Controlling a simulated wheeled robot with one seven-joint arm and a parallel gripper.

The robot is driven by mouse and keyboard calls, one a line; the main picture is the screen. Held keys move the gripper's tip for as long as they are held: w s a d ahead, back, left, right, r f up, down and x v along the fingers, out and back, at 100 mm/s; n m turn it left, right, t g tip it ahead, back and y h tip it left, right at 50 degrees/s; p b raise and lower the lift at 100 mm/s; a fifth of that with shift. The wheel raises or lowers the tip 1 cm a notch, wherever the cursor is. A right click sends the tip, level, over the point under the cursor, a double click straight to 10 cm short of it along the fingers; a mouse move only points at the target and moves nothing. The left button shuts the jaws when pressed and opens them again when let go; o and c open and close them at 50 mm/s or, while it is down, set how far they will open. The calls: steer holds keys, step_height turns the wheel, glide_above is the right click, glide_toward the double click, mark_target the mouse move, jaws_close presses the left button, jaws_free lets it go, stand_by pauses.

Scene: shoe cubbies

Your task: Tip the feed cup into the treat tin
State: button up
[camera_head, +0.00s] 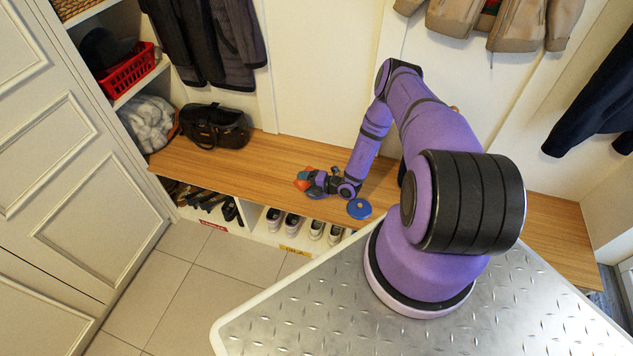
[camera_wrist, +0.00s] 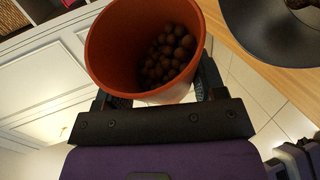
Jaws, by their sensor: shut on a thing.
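The feed cup (camera_wrist: 112,55) is orange-brown, with several round brown pellets (camera_wrist: 172,52) inside, gathered toward its right side in the wrist view. My gripper (camera_wrist: 160,88) is shut on the cup, one finger on each side. In the head view the orange cup (camera_head: 302,184) shows small at my gripper (camera_head: 313,183), over the wooden bench. A dark round open vessel (camera_wrist: 262,32), likely the treat tin, is at the upper right of the wrist view, apart from the cup. Its far part is cut off. I cannot make it out surely in the head view.
A blue disc with a knob, perhaps a lid (camera_head: 359,209), lies on the bench (camera_head: 265,160) near my wrist. A black bag (camera_head: 215,126) stands at the bench's left. Shoes (camera_head: 291,222) sit in cubbies below. The bench between bag and gripper is clear.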

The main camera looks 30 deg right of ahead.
steer(key=shift+d+r+m+y, duration=0.15)
steer(key=shift+r+m+y, duration=0.15)
steer(key=shift+r+m, duration=0.1)
stand_by(0.4)
steer(key=shift+w+d+f+m+y, duration=0.1)
steer(key=shift+d+f+m+y, duration=0.3)
steer(key=shift+m, duration=0.3)
stand_by(0.6)
steer(key=shift+d+r+m+t+y, duration=0.1)
steer(key=shift+r+m+t+y, duration=0.05)
steer(key=shift+m+t+y, duration=0.15)
stand_by(0.7)
steer(key=shift+w+d+r+m, duration=0.1)
steer(key=shift+d+r+m, duration=0.05)
steer(key=shift+m, duration=0.15)
stand_by(0.4)
steer(key=shift+w+d+r+m+t+y, duration=0.15)
steer(key=shift+d+r+m+y, duration=0.1)
steer(key=shift+r+m, duration=0.25)
steer(key=shift+s+d+r+m+t+y, duration=0.1)
steer(key=shift+d+r+m+t+y, duration=0.15)
steer(key=shift+r, duration=0.3)
stand_by(0.6)
